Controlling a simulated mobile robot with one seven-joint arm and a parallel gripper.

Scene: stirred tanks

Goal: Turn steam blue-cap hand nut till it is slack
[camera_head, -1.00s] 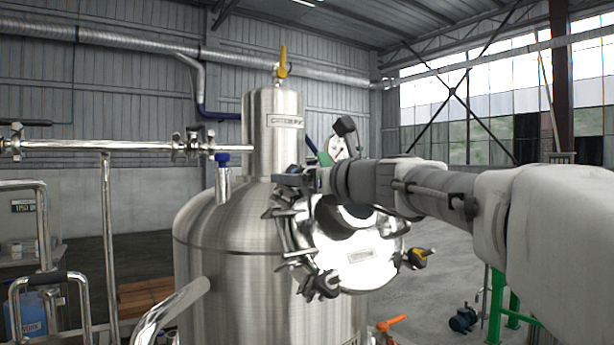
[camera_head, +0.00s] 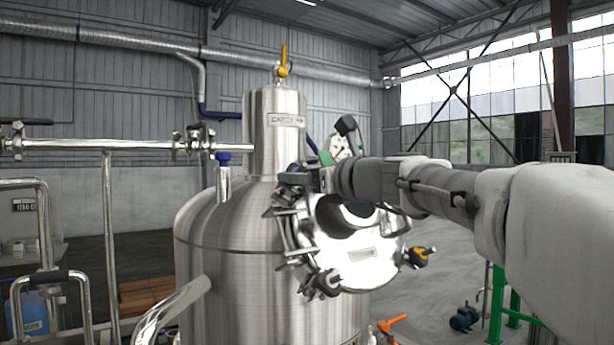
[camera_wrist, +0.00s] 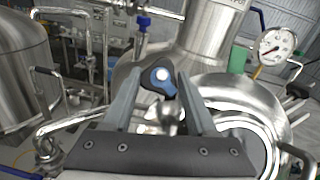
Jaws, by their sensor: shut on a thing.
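The hand nut with a blue cap (camera_wrist: 158,77) has a dark lobed body and a pale centre. It shows in the wrist view between the fingertips of my gripper (camera_wrist: 160,86), which is shut on it. In the head view my gripper (camera_head: 303,178) is at the upper left rim of the round polished manway lid (camera_head: 352,262) on the steel tank (camera_head: 222,270). The nut is hidden there behind my gripper. Several other dark clamp nuts sit around the lid, one at the lower rim (camera_head: 325,285) and a yellow-capped one (camera_head: 419,257) at the right.
A pressure gauge (camera_wrist: 275,45) and a green fitting (camera_wrist: 238,60) stand close to the right of my fingers. A steel column (camera_head: 274,135) rises behind. A pipe with a blue cap (camera_head: 222,158) stands left of it. An orange-handled valve (camera_head: 391,323) is low.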

